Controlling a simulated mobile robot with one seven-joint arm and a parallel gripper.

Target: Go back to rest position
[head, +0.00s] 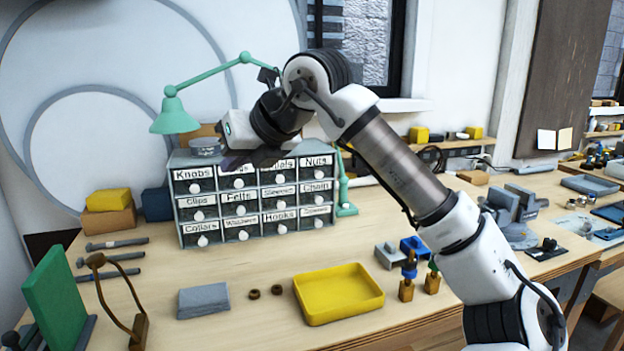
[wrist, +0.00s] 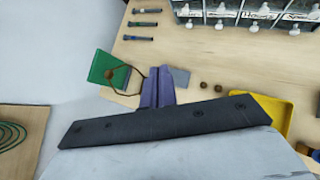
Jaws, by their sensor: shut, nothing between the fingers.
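My gripper (head: 232,163) is raised in front of the upper drawers of the grey drawer cabinet (head: 260,228) in the head view. It covers part of the top row of labels. In the wrist view my gripper (wrist: 156,80) shows as two purple-grey fingers close together, with nothing between them. The arm reaches up from the lower right, bends at the top, and comes down to the gripper. Below the gripper in the wrist view lies the bench top (wrist: 190,55).
A green lamp (head: 175,115) stands close behind the gripper. A yellow tray (head: 340,295), a grey block (head: 203,300) and two small brown rings (head: 265,292) lie on the bench. A green panel (head: 60,295) stands at front left. A vise (head: 515,215) is at right.

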